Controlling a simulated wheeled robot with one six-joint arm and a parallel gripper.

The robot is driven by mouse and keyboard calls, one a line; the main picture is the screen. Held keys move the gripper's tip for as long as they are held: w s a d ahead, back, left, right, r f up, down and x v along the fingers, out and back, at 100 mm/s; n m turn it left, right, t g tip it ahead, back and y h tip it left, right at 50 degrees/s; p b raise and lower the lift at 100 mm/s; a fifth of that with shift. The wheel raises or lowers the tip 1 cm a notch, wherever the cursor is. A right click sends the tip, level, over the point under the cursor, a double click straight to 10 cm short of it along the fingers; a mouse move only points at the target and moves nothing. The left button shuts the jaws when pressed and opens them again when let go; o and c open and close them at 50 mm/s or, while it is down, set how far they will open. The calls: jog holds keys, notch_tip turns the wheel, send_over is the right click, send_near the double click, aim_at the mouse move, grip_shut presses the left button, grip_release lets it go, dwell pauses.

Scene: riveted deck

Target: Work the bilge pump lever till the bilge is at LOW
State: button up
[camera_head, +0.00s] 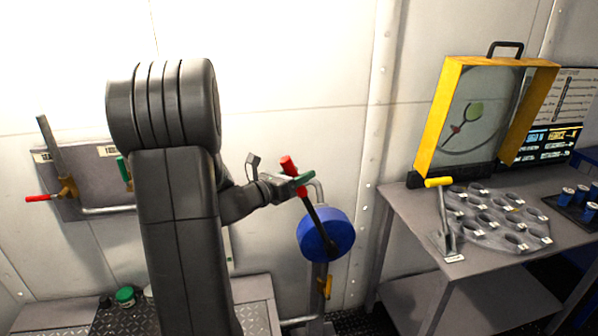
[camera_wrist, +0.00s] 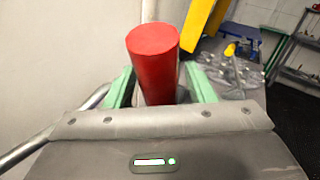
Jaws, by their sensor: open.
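The pump lever (camera_head: 316,213) is a black rod with a red grip (camera_head: 288,165) at its top. It rises from a round blue pump body (camera_head: 338,232) and leans to the left. My gripper (camera_head: 297,184) is at the upper part of the lever, just below the red top. In the wrist view the red grip (camera_wrist: 154,55) stands between the two green fingers of my open gripper (camera_wrist: 161,88). I cannot tell whether either finger touches it. No bilge level reading can be made out; my arm hides part of the wall.
Left on the wall is a panel (camera_head: 90,172) with pipes and a red-handled valve (camera_head: 42,198). At right a grey bench (camera_head: 395,200) carries a yellow-framed case (camera_head: 440,120), a yellow-handled lever (camera_head: 440,183), a plate with holes (camera_head: 480,225) and blue cans (camera_head: 568,195).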

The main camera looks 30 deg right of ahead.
jog(key=shift+w+d, duration=0.1)
jog(key=shift+d, duration=0.25)
